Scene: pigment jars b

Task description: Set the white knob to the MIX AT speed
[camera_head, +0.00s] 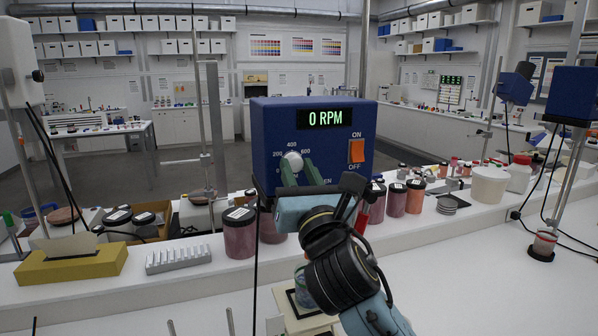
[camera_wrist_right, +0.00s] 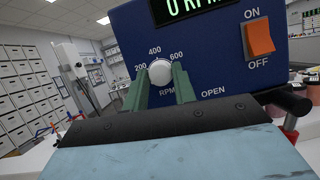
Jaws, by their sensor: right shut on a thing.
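The white knob (camera_head: 293,161) is on the front of a blue control box (camera_head: 272,122), on a dial marked 200, 400 and 600. It also shows in the wrist view (camera_wrist_right: 160,72). The box's display (camera_head: 325,118) reads 0 RPM. My right gripper (camera_head: 298,168) has its green fingers on both sides of the knob and is shut on it; the fingers also show in the wrist view (camera_wrist_right: 159,77). I cannot make out a pointer on the knob. The fingers hide part of the dial's lower markings. No readable MIX AT value shows. My left gripper is not in view.
An orange ON/OFF switch (camera_head: 357,151) sits right of the dial. Dark-lidded jars (camera_head: 240,232) stand on the bench around the box. A yellow box (camera_head: 72,262) and a grey rack (camera_head: 178,259) are at left. The white bench front at right is clear.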

